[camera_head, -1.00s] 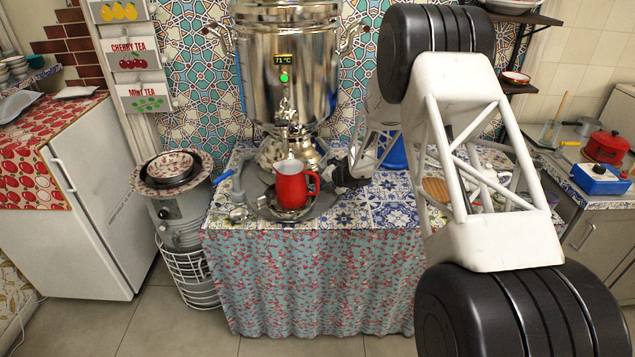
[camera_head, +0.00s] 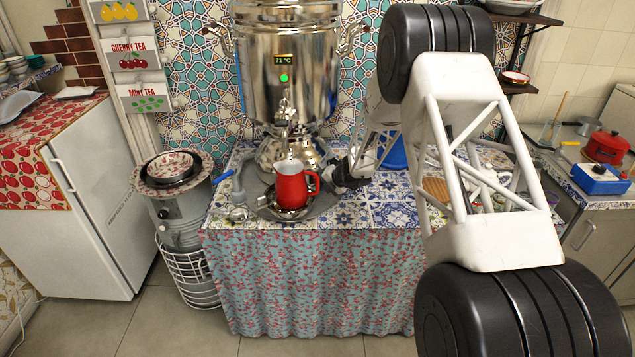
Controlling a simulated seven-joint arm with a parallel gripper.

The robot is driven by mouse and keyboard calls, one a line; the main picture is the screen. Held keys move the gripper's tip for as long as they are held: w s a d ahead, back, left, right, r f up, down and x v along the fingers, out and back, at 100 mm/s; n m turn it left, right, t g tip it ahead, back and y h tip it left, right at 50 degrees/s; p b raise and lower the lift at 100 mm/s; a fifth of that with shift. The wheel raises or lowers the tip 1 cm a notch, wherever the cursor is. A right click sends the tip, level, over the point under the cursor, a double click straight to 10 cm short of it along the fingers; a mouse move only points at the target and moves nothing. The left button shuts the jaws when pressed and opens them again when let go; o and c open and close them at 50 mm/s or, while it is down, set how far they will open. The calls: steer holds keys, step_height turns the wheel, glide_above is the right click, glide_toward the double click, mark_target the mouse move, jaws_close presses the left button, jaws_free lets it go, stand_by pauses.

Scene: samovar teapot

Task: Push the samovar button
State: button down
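The samovar (camera_head: 288,65) is a large shiny metal urn at the back of the tiled table. Its lit green button (camera_head: 284,78) sits on the front, just below a small display that reads 71 °C.
A blue-handled thing (camera_head: 225,177) lies left of the teapot. A blue bowl (camera_head: 393,152) stands behind my arm. A white cabinet (camera_head: 95,200) is at the left. A red pot (camera_head: 606,147) sits on the right counter. The air before the samovar's upper body is clear.

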steer(key=shift+w+a, duration=0.35)
steer(key=shift+w, duration=0.15)
stand_by(0.8)
steer(key=shift+s+d, duration=0.1)
steer(key=shift+s, duration=0.05)
steer(key=shift+s+d, duration=0.2)
steer(key=shift+s, duration=0.15)
steer(key=shift+s+d, duration=0.1)
stand_by(0.3)
steer(key=shift+s+d, duration=0.5)
steer(key=shift+s, duration=0.3)
steer(key=shift+s+d, duration=0.55)
steer(key=shift+s, duration=0.3)
steer(key=shift+s+d, duration=0.5)
steer(key=shift+s, duration=0.3)
steer(key=shift+r, duration=0.1)
